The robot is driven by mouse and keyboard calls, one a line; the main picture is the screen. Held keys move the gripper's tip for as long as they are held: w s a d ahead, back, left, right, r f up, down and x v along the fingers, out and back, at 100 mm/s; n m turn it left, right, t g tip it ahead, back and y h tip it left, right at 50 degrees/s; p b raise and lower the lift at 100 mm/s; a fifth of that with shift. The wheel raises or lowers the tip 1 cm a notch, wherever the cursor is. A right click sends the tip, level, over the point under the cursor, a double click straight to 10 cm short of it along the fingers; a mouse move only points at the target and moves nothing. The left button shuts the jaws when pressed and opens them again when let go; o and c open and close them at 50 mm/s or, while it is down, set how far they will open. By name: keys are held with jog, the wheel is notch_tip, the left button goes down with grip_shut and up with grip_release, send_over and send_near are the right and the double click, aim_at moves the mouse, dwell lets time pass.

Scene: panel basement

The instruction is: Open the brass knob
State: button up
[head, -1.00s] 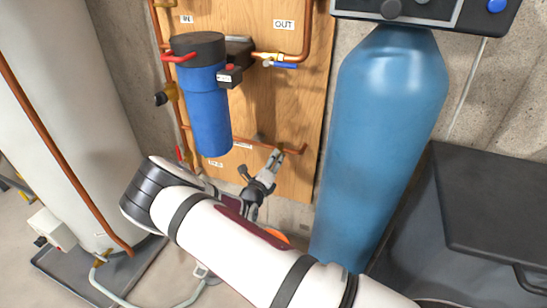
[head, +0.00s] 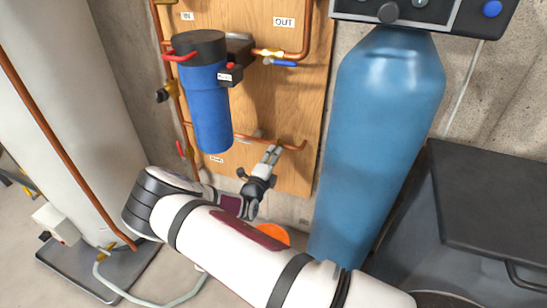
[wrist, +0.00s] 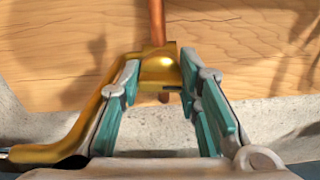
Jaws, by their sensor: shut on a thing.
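The brass knob (wrist: 160,72) sits on a vertical copper pipe in front of the wooden panel in the wrist view. A curved brass piece (wrist: 90,115) runs from it down to the lower left, outside the left finger. My gripper (wrist: 162,85) has its two teal-padded fingers on either side of the knob and is shut on it. In the head view my gripper (head: 272,154) is at the low copper pipe near the panel's bottom edge. The knob cannot be made out there.
A blue filter housing (head: 209,108) hangs above left of my gripper. A tall blue tank (head: 380,130) stands close on the right. An orange bucket (head: 272,235) is on the floor below, partly behind my arm. A white cylinder (head: 60,120) stands at the left.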

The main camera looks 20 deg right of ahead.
dwell(0.3)
jog(key=o, duration=1.1)
jog(key=shift+f, duration=0.1)
